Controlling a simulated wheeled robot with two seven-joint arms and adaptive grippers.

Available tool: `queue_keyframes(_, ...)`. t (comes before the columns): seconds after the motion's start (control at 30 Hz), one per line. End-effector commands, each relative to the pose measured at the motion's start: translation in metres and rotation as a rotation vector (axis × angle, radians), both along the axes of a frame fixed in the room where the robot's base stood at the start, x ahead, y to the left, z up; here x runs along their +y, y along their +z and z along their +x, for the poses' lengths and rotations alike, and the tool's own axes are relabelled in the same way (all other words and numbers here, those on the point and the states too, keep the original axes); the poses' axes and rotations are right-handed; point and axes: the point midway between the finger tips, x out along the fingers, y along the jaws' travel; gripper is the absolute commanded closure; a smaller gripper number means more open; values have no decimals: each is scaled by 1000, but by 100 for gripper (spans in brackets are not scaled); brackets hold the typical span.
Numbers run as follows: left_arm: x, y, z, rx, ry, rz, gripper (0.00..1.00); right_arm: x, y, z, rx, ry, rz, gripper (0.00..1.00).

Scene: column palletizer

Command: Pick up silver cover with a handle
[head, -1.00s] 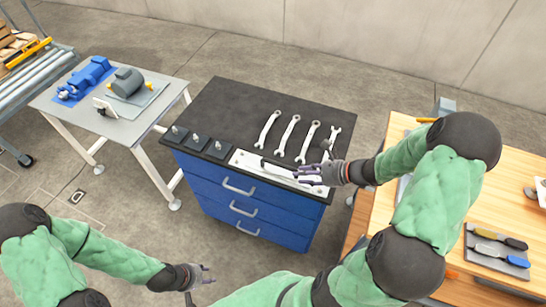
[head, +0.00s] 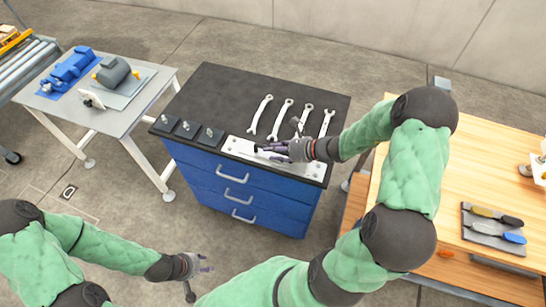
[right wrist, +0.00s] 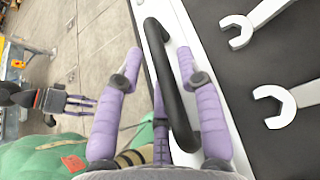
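The silver cover (head: 238,147) is a long flat plate along the front edge of the dark top of a blue drawer cabinet. Its black bar handle (right wrist: 168,80) shows in the right wrist view. My right gripper (head: 270,152) is low over the middle of the cover. In the right wrist view, its purple fingers (right wrist: 159,62) are spread, one on each side of the handle, with no clear grip on it. My left gripper (head: 208,263) is open and empty in front of the cabinet, away from the cover.
Several wrenches (head: 281,120) lie behind the cover on the cabinet top (head: 225,95). Three dark blocks with studs (head: 187,129) stand to its left. A wooden workbench (head: 400,190) is on the right, and a grey table (head: 120,115) is on the left.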

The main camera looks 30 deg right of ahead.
Motion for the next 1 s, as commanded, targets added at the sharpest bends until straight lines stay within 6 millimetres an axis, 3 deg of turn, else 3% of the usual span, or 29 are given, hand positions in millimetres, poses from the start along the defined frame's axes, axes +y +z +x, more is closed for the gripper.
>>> queue_keyframes(0.33,0,-2,0,0,0,0,60,6,-4,7,0,-1,0,63)
queue_keyframes(0.37,0,-2,0,0,0,0,60,6,-4,7,0,-1,0,66)
queue_keyframes(0.5,0,-2,0,0,0,0,60,6,-4,7,0,0,0,100)
queue_keyframes(0.87,0,-2,0,0,0,0,60,5,-2,8,-4,-1,-2,100)
queue_keyframes(1.0,0,2,0,0,0,0,60,5,7,8,-5,0,-3,100)
